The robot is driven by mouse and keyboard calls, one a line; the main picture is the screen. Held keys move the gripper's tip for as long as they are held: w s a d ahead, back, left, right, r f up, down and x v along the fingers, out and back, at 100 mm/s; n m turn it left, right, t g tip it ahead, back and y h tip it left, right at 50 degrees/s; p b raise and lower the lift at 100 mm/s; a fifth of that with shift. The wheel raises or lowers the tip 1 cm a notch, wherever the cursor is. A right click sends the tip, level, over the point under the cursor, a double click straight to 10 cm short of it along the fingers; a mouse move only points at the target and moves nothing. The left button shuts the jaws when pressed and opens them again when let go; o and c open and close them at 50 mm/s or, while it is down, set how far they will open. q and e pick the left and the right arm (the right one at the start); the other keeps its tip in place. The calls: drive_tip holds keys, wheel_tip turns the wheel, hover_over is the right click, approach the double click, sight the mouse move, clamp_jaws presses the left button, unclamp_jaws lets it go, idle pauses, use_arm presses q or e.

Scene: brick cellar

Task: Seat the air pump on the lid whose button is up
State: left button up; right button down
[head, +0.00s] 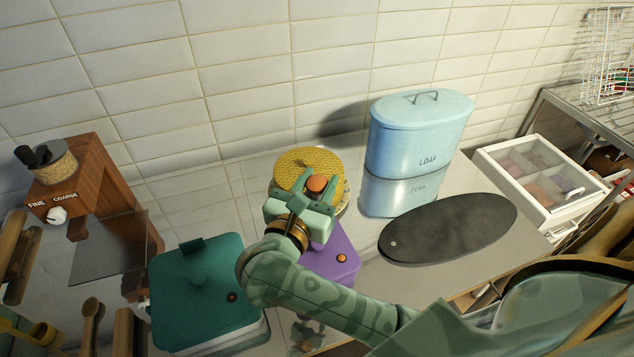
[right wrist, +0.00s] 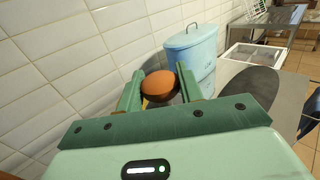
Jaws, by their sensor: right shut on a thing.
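My right gripper (head: 308,190) is shut on the air pump, whose rounded orange-brown top (head: 317,184) shows between the fingers. It also shows in the right wrist view (right wrist: 160,86); its lower part is hidden. A purple lid (head: 335,245) with a bright orange button (head: 342,258) lies just below the gripper in the head view, partly covered by my arm. A teal lid (head: 190,318) with a dark red button (head: 232,297) sits on a pale box to the left. The orange button looks raised; the dark red one looks lower. My left gripper is not in view.
A yellow textured round thing (head: 310,160) is behind the gripper. A blue loaf bin (head: 418,135) and a dark oval board (head: 450,228) stand to the right. A wooden grinder (head: 95,175) is at the left. A tiled wall (head: 240,60) closes the back.

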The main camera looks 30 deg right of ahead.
drive_tip(key=shift+d+f+b, duration=0.1)
drive_tip(key=shift+f+b, duration=2.3)
drive_tip(key=shift+f, duration=0.55)
drive_tip(key=shift+b, duration=0.3)
drive_tip(key=shift+f+b, duration=1.8)
drive_tip(key=shift+f, duration=0.15)
drive_tip(key=c, duration=0.8)
unclamp_jaws()
drive_tip(key=shift+c, duration=0.2)
